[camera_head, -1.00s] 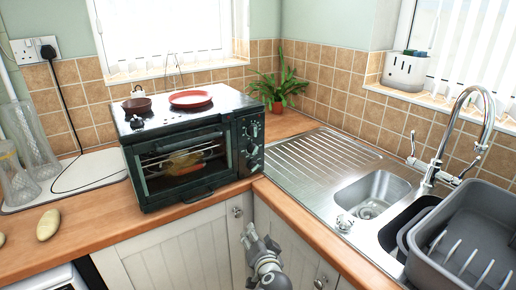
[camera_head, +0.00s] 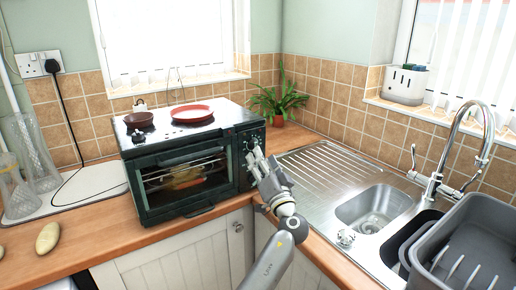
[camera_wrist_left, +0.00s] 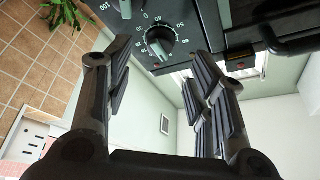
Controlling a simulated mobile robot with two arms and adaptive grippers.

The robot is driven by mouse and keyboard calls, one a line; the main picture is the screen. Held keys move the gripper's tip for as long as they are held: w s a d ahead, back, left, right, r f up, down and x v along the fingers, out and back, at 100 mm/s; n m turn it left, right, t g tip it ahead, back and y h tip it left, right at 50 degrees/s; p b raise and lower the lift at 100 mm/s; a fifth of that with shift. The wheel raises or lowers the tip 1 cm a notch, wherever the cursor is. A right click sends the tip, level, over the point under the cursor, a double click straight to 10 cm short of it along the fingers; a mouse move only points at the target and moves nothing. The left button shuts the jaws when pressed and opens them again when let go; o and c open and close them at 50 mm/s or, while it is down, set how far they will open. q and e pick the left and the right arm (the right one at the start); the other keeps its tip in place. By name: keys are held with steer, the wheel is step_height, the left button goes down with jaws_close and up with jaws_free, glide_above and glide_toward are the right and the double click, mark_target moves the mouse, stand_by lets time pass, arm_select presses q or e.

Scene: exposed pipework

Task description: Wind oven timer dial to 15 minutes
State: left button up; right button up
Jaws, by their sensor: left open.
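The dark green toaster oven (camera_head: 180,172) stands on the wooden counter with its door closed. Its knobs are on the right side of its front, and my gripper partly hides them in the head view. My left gripper (camera_head: 258,163) is open and empty in front of the oven's knob side. I cannot tell whether a finger touches the dial. My right gripper is not in view.
A brown bowl (camera_head: 138,120) and a red plate (camera_head: 192,113) sit on the oven. A potted plant (camera_head: 279,105) stands behind it to the right. The steel sink (camera_head: 372,208) with its tap and a grey dish rack (camera_head: 470,240) lie to the right.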

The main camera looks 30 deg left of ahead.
mark_target(255, 146)
arm_select(q)
steer(key=shift+p+x, duration=0.4)
steer(key=shift+x, duration=1.9)
steer(key=c, duration=1)
